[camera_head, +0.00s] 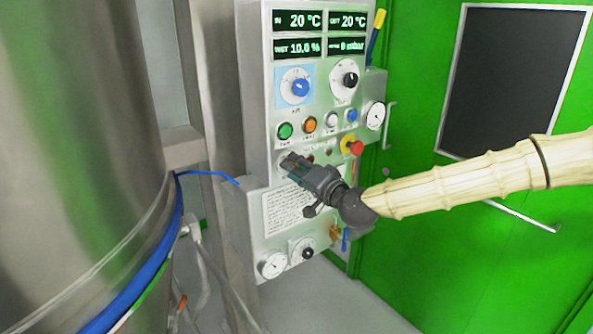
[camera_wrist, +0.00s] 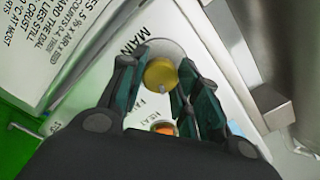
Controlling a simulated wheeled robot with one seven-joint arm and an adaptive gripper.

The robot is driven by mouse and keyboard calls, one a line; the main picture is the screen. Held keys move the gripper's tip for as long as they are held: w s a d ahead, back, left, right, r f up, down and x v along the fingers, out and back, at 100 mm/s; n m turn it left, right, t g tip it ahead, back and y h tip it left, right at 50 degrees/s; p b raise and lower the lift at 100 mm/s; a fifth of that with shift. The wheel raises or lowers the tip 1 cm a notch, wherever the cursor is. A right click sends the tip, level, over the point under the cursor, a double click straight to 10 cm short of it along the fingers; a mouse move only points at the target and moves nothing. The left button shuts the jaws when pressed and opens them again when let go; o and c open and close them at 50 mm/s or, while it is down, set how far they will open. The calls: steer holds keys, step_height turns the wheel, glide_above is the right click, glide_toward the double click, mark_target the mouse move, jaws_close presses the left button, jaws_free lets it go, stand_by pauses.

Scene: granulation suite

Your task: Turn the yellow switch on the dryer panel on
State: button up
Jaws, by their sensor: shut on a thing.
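The dryer panel (camera_head: 258,95) is a tall light-grey face with displays, dials and buttons. The yellow switch (camera_wrist: 161,74) shows in the wrist view as a round yellow knob on a grey disc under the word MAIN. In the head view my gripper hides it at the panel's left side. My gripper (camera_head: 290,162) reaches the panel from the right, and its fingers also show in the wrist view (camera_wrist: 158,88). The fingers stand on both sides of the yellow knob and are shut on it. The knob's exact turn is hard to read.
An orange light (camera_wrist: 163,127) marked HEAT sits close by the knob. A red mushroom button (camera_head: 355,148) is right of my gripper. A blue knob (camera_head: 300,87) and a black knob (camera_head: 350,79) are above. A large steel vessel (camera_head: 75,130) stands left; a green door (camera_head: 420,100) is behind.

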steer(key=shift+w+d+r, duration=0.1)
steer(key=shift+d+r, duration=0.05)
steer(key=o, duration=1.1)
steer(key=shift+c, duration=0.2)
steer(key=v, duration=1.2)
